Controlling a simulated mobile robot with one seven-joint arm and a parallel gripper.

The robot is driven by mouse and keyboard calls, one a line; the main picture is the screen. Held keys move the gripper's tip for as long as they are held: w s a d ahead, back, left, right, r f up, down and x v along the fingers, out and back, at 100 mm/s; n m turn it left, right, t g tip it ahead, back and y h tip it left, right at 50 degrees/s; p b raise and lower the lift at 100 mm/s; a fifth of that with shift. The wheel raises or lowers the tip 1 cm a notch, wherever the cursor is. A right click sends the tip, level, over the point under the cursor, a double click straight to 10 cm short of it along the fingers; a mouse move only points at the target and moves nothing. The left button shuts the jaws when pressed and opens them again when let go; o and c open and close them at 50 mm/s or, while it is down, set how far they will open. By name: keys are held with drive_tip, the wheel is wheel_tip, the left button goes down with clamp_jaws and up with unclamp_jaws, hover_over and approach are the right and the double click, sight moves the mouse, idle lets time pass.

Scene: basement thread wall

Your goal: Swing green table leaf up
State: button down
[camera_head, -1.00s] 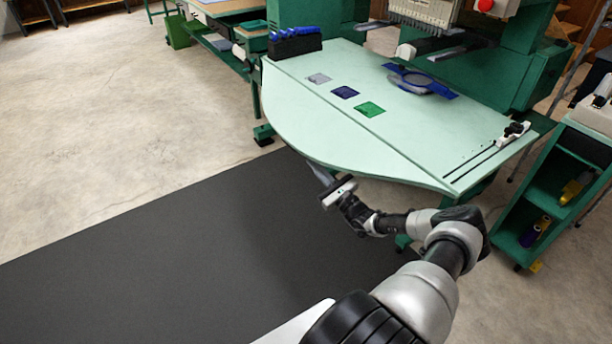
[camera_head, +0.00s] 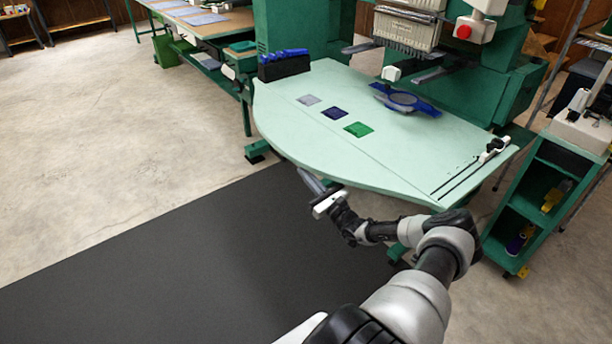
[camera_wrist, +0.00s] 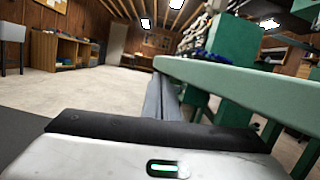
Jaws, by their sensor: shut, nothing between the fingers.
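The pale green table leaf (camera_head: 290,132) has a curved front edge and joins the pale green tabletop (camera_head: 400,140) along a faint straight seam. It looks about level with the top. My gripper (camera_head: 304,174) is shut and empty at the leaf's curved front edge, its fingertips at or just under the rim. In the wrist view the shut fingers (camera_wrist: 163,98) point ahead beside and below the thick leaf edge (camera_wrist: 245,82). Whether they touch it I cannot tell.
Three cloth patches, grey (camera_head: 308,100), navy (camera_head: 334,113) and green (camera_head: 358,130), lie on the tabletop near the seam. A blue hoop (camera_head: 405,99) lies behind them. A green shelf cart (camera_head: 540,200) stands at right. The dark mat (camera_head: 180,260) and left floor are clear.

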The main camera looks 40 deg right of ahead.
drive_tip(key=shift+r, duration=0.4)
